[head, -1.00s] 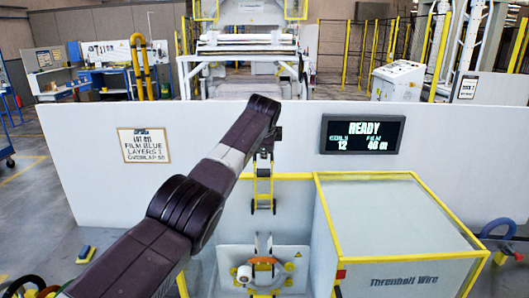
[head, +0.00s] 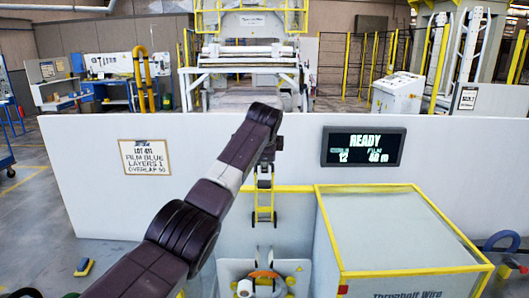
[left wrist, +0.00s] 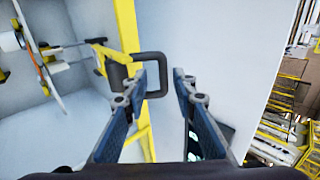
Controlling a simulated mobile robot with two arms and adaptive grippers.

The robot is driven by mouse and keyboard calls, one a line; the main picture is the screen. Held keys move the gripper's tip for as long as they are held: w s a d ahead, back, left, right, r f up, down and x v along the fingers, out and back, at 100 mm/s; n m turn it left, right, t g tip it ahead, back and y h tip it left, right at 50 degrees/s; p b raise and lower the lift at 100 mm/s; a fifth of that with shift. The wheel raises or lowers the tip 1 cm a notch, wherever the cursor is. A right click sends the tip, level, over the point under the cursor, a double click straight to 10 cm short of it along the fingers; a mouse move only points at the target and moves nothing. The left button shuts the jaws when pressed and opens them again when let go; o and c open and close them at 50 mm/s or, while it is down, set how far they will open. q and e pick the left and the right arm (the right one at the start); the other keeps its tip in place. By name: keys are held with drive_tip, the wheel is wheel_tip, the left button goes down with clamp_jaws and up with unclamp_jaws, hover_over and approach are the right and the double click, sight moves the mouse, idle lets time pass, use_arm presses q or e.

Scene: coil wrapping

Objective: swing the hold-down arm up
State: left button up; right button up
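The hold-down arm seems to be the yellow frame (head: 264,207) hanging below my left gripper in the head view. In the left wrist view a yellow bar (left wrist: 127,25) carries a dark loop handle (left wrist: 155,57). My left gripper (left wrist: 161,77) is open, with its fingers apart. The handle's outer bar shows between the fingertips, and the left fingertip overlaps the loop. I cannot tell whether they touch. In the head view my left gripper (head: 267,152) is small and partly hidden by my arm. My right gripper is not in view.
An orange-rimmed coil station (head: 264,274) sits below the yellow frame. A yellow-edged box (head: 395,225) stands close on the right. A white wall (head: 225,135) runs behind, with a READY display (head: 363,146) and a lot sign (head: 145,156).

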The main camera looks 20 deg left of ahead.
use_arm(q)
drive_tip(key=v, duration=0.9)
drive_tip(key=shift+s+r, duration=0.2)
drive_tip(key=shift+s, duration=0.1)
